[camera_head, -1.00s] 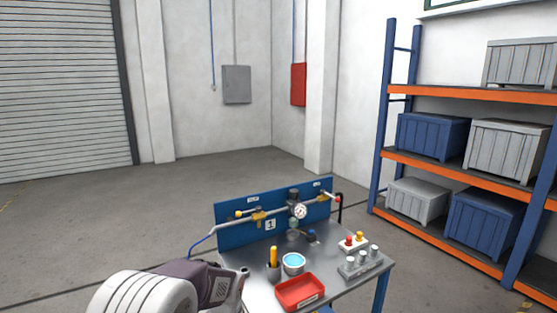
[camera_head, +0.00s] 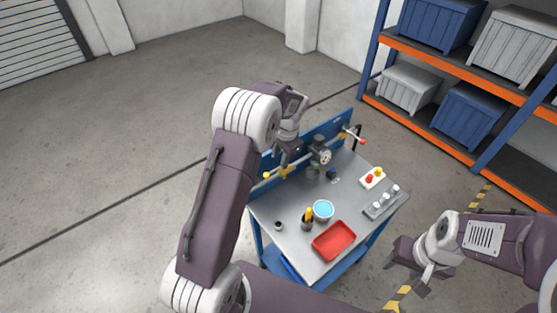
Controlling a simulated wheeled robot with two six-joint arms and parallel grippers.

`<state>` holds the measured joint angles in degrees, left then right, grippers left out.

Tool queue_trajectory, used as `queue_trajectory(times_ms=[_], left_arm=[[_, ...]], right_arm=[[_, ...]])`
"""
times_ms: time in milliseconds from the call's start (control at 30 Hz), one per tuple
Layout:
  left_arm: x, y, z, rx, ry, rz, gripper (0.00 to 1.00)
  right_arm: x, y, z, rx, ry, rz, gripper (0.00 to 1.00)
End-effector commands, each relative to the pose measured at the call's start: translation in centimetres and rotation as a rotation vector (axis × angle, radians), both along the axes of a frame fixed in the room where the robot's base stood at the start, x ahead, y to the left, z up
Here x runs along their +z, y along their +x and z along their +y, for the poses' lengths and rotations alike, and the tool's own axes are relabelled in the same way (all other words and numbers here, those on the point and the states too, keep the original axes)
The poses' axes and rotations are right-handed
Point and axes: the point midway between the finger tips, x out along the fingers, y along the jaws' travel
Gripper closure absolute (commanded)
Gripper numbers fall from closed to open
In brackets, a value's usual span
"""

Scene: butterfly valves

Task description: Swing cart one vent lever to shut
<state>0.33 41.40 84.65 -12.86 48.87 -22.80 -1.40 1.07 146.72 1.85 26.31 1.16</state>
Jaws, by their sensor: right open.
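The cart (camera_head: 288,215) has a grey top and a blue back panel (camera_head: 335,127) carrying a pipe, a round gauge (camera_head: 325,157) and two levers. The left lever has a yellow knob (camera_head: 266,176) and a brass valve body (camera_head: 284,171). The right lever has a red tip (camera_head: 362,142). The panel labels are too small to read, so which lever is the vent cannot be told. My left gripper (camera_head: 284,158) points down just above the yellow-knobbed valve; its jaws are unclear. My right gripper (camera_head: 404,272) is open and empty, right of the cart.
On the cart stand a red tray (camera_head: 334,241), a blue-topped bowl (camera_head: 323,210), a tool cup (camera_head: 307,222), a red-and-yellow button box (camera_head: 372,178) and a rack of small cylinders (camera_head: 382,203). A shelf with crates (camera_head: 468,113) stands at the right. The floor left is clear.

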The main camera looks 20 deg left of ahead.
Motion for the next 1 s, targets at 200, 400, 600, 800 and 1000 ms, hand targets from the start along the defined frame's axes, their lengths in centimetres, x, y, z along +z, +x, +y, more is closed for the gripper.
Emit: queue_trajectory(times_ms=[200,400,600,800,1000], left_arm=[[-4.2,0.3,0.8,0.001,-0.001,0.005,0.68],[-6.4,0.7,1.2,0.0,0.0,0.001,0.68],[-6.8,0.7,1.2,0.0,0.0,0.0,0.68],[-6.7,0.7,1.2,0.001,0.0,0.0,1.0],[-6.8,0.7,1.2,0.0,0.0,0.0,1.0]], right_arm=[[2.1,0.0,0.0,0.0,0.0,-0.001,0.49],[2.7,0.0,0.0,0.0,0.0,-0.001,0.49],[2.6,0.0,0.0,0.0,0.0,-0.001,0.49],[2.6,0.0,0.0,0.0,0.0,-0.001,0.49],[2.6,0.0,0.0,0.0,0.0,-0.001,0.49]])
